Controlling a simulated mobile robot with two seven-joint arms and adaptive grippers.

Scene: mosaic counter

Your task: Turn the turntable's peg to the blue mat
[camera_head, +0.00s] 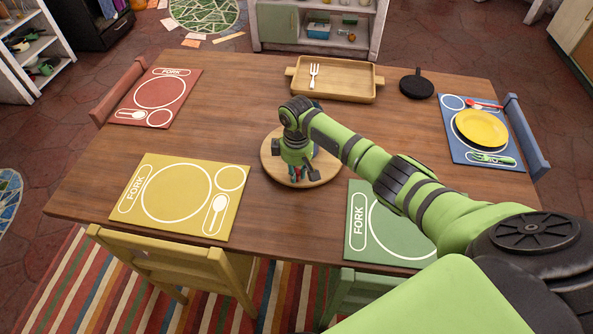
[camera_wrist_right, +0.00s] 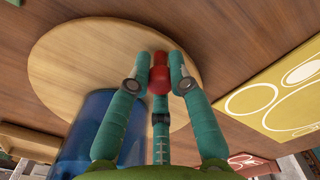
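The round wooden turntable (camera_head: 272,166) sits mid-table, partly hidden by my right arm. It also shows in the right wrist view (camera_wrist_right: 60,60). A red peg (camera_wrist_right: 159,78) stands near its rim there, between the teal fingertips of my right gripper (camera_wrist_right: 160,72). The fingers appear closed around the peg. The blue mat (camera_head: 461,149) lies at the table's right end, under a yellow plate (camera_head: 481,128). My left gripper is not in view.
A blue cylindrical thing (camera_wrist_right: 88,125) stands close beside the fingers in the wrist view. A yellow mat (camera_head: 150,210), red mat (camera_head: 180,98) and green mat (camera_head: 362,245) lie around the turntable.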

